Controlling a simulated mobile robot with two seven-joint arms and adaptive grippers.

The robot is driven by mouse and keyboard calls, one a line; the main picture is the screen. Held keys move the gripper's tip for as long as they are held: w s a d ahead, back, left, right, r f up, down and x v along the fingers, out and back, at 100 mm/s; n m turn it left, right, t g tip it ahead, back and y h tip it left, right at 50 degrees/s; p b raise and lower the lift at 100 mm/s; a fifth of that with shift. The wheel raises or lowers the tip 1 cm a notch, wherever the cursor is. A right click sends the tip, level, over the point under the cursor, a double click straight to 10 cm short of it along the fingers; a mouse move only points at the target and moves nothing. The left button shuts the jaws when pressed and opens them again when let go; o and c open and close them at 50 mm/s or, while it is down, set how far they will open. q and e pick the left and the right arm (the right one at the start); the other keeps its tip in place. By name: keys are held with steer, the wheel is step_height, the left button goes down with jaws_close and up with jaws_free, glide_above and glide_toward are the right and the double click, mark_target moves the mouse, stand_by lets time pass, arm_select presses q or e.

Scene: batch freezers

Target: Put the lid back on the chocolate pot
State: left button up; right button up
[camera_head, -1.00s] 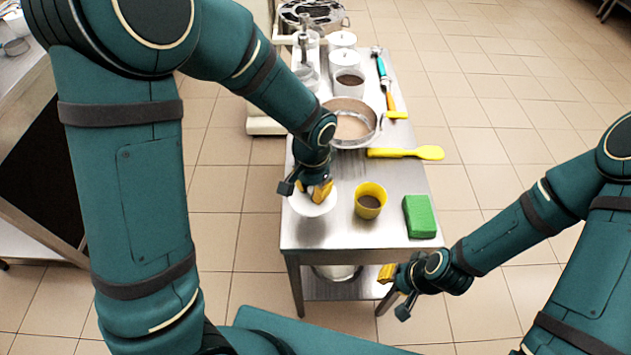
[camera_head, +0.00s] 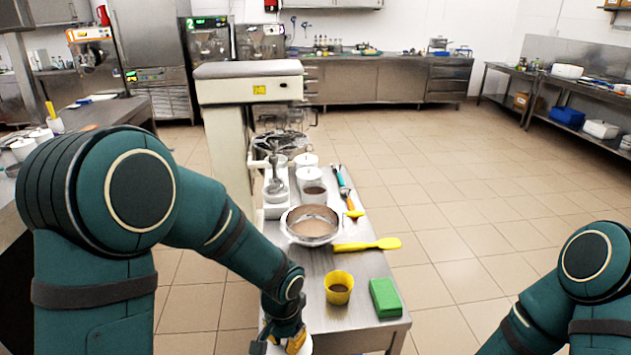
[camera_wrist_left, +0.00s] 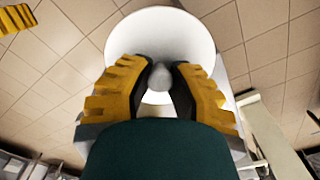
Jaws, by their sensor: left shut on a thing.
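The chocolate pot (camera_head: 314,191) is a white pot standing open on the steel table, with brown contents showing. My left gripper (camera_head: 288,343) is at the bottom edge of the head view, near the table's front left. It is shut on the knob of a white round lid (camera_wrist_left: 160,35), which fills the top middle of the left wrist view. Only a sliver of the lid shows in the head view (camera_head: 306,347). A yellow ridged piece, apparently my right gripper (camera_wrist_left: 15,18), shows in the corner of the wrist view; its opening is hidden.
Lidded white pots (camera_head: 306,160) stand behind the open pot. A metal sieve or pan (camera_head: 311,239), a yellow spatula (camera_head: 370,245), a yellow cup (camera_head: 339,288) and a green block (camera_head: 385,298) lie nearer. A tall beige machine (camera_head: 240,150) stands left of the table (camera_head: 345,340).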

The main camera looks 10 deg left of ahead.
arm_select(q)
steer(key=s+a+f+n, duration=0.1)
steer(key=a+f+n, duration=0.1)
steer(key=f, duration=0.6)
steer(key=s+a+f+n, duration=0.1)
steer(key=a+f+n, duration=0.1)
steer(key=f, duration=0.7)
steer(key=shift+s+a+f+n, duration=0.2)
steer(key=shift+a+n, duration=0.2)
steer(key=shift+n, duration=0.1)
steer(key=shift+d, duration=0.1)
